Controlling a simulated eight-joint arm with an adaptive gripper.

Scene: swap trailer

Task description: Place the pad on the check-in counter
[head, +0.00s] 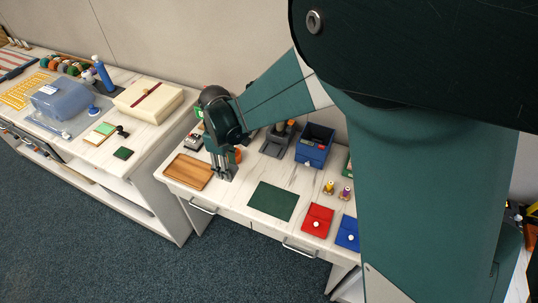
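Several flat things could be the pad, and I cannot tell which is meant. A small dark green square (124,153) lies near the front edge of the left counter (150,177). A flat green and tan piece (101,133) lies just behind it. A larger dark green sheet (273,201) lies flat on the right counter (232,197). My gripper (221,176) points down over the right counter, beside the right end of a brown wooden board (188,172). Its fingers are small and dark here, so its opening and any held thing are unclear.
Red (318,219) and blue (347,233) pouches lie right of the green sheet. A blue box (314,146) stands behind. The left counter holds a cream box (148,101), a translucent blue bin (60,100) and a blue bottle (103,75). My arm hides the right side.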

